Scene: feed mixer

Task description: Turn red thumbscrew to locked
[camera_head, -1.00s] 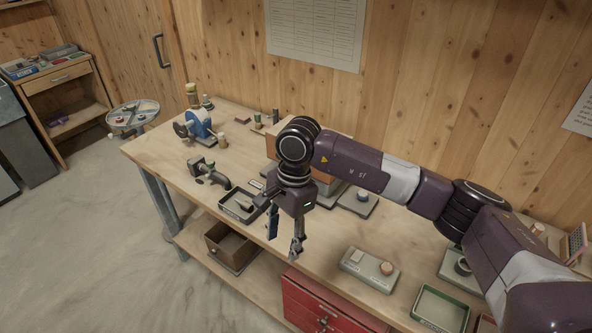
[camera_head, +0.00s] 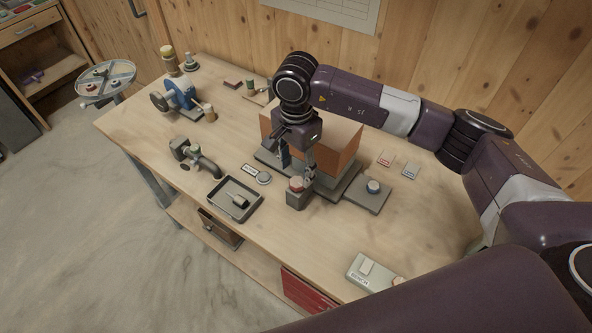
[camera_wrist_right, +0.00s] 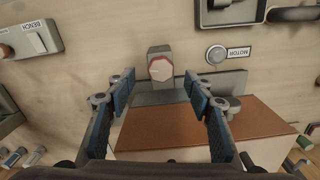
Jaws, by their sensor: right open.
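The red thumbscrew (camera_head: 297,184) is a knob with a red rim and a pale top, on a grey block at the front of the brown mixer box (camera_head: 341,150). It also shows in the right wrist view (camera_wrist_right: 160,68), just beyond the fingertips. My right gripper (camera_head: 297,166) points down above and slightly behind the thumbscrew. Its blue-padded fingers (camera_wrist_right: 160,84) are open and apart, with nothing between them. The thumbscrew appears between the finger lines, and I see no contact. I cannot read a lock mark. My left gripper is not in view.
A black tray with a scoop (camera_head: 235,199) lies left of the thumbscrew. A round button (camera_head: 264,178) sits beside the MOTOR label. A grey BENCH switch box (camera_head: 372,271) stands near the front edge.

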